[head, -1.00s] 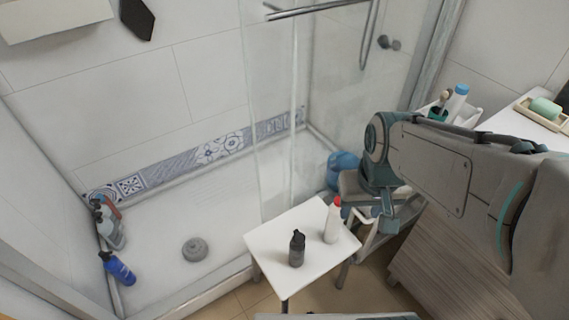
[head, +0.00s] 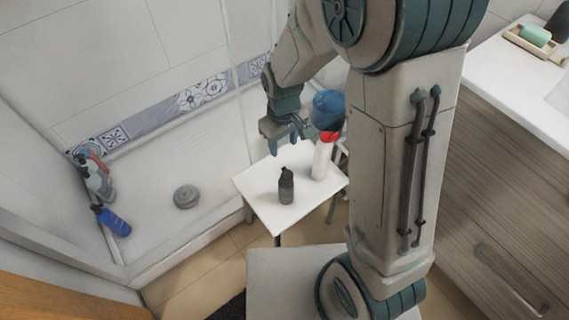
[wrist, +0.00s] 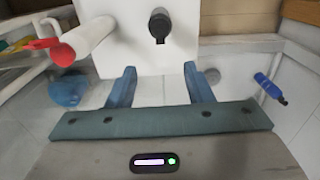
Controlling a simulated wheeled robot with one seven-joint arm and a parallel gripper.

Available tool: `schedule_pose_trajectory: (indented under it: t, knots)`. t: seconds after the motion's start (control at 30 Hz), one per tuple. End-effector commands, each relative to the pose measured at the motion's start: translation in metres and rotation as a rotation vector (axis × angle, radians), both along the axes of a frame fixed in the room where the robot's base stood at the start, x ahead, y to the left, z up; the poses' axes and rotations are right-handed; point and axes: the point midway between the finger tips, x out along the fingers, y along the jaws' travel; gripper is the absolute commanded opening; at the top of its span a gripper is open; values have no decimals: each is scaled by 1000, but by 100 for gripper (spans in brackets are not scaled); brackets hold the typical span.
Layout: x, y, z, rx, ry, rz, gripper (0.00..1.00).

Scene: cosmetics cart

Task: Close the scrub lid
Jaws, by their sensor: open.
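A white bottle with a red top (head: 322,156) stands upright on the small white table, near its right side. I take it as the scrub.
A dark bottle (head: 286,187) stands near the middle of the white table (head: 258,190). A blue rounded object (head: 328,108) lies behind the white bottle. The shower tray holds a grey drain (head: 186,196) and several bottles at left. A wooden cabinet (head: 490,190) stands at right.

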Motion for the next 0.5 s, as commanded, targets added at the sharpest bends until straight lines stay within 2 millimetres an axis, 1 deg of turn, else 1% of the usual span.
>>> schedule_pose_trajectory:
  t: [0.03,0.2,0.4,0.5]
  knots:
    - [-1,0,-14,-3,6,0,47]
    - [-1,-1,-52,-3,6,1,47]
    - [-1,0,-87,-2,2,-1,47]
    - [-1,0,-98,-2,2,0,47]
